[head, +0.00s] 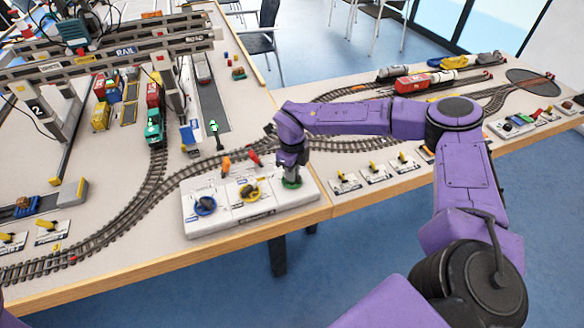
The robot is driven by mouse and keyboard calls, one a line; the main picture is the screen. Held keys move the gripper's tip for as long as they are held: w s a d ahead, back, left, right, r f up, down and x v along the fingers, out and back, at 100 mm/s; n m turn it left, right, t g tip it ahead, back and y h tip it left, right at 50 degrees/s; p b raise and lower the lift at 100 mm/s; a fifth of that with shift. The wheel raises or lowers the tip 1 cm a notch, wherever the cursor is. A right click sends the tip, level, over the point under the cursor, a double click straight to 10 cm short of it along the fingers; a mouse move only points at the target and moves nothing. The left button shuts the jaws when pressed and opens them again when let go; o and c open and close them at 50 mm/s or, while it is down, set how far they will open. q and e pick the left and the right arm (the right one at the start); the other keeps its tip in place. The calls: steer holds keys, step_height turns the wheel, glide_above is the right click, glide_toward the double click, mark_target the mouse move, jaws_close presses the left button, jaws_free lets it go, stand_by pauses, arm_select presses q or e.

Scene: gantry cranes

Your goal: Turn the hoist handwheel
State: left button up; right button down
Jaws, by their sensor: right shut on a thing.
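A white control panel (222,228) stands near the front edge of the table. It carries a blue handwheel (203,206), a yellow handwheel (249,193) and a green handwheel (292,184) in a row. Their labels are too small to read, so I cannot tell by text which is the hoist one. My right gripper (291,173) points down onto the green handwheel and is shut on it, hiding part of it. My left gripper is out of view; only a sliver of purple shows at the lower left edge.
The gantry crane (110,60) spans tracks and containers at the upper left. Yellow-levered switch plates (375,173) line the table right of the panel.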

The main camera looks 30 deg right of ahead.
steer(key=shift+w+r+n+p, duration=0.1)
steer(key=shift+n+p, duration=0.3)
steer(key=shift+n, duration=0.7)
steer(key=c, duration=1.2)
jaws_free()
steer(key=shift+o, duration=0.2)
step_height(320, 180, up, 10)
steer(key=b, duration=0.1)
steer(key=shift+r+b, duration=0.25)
steer(key=shift+b, duration=0.05)
steer(key=shift+d, duration=0.1)
